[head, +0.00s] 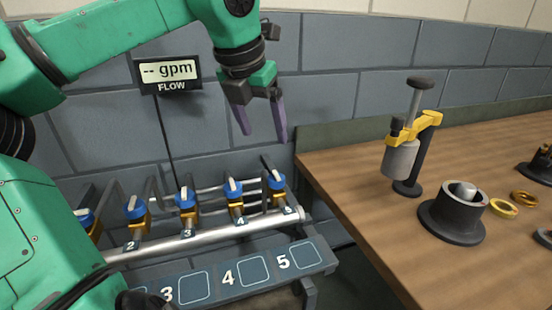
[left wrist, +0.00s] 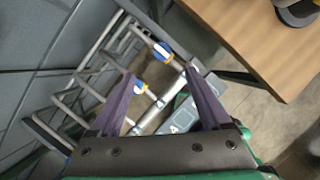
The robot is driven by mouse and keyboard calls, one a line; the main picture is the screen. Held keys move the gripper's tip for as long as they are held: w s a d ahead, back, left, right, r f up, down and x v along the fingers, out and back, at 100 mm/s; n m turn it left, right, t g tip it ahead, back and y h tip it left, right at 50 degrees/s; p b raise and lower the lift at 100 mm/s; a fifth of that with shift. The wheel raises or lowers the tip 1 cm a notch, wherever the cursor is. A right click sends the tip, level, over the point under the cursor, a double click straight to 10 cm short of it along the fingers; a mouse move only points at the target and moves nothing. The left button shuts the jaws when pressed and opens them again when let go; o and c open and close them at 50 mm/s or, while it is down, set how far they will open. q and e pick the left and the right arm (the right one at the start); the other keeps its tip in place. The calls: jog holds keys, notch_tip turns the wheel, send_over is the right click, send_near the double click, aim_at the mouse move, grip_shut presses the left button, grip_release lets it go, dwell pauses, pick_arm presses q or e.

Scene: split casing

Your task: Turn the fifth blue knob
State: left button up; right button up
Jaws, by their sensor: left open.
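The fifth blue knob (head: 277,181) has a pale handle and sits on a brass valve at the right end of a silver pipe, above the label 5. In the left wrist view it appears to be the farther knob (left wrist: 162,52), beyond the ends of my fingers. The fourth blue knob (head: 233,188) is to its left. My left gripper (head: 262,137) is open and empty, its purple fingers pointing down, above the fifth knob and apart from it. My right gripper is not in view.
More blue knobs, including the third (head: 186,198) and second (head: 136,207), line the pipe (head: 200,236). Metal tubes rise behind them. A wooden table (head: 350,184) with a press stand (head: 408,160) is at right.

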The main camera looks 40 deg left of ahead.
aim_at(276, 175)
pick_arm(q)
jog(key=x, duration=1.3)
jog(key=shift+d+f+b, duration=0.2)
jog(key=shift+f+b, duration=0.2)
jog(key=shift+f, duration=0.05)
grip_shut()
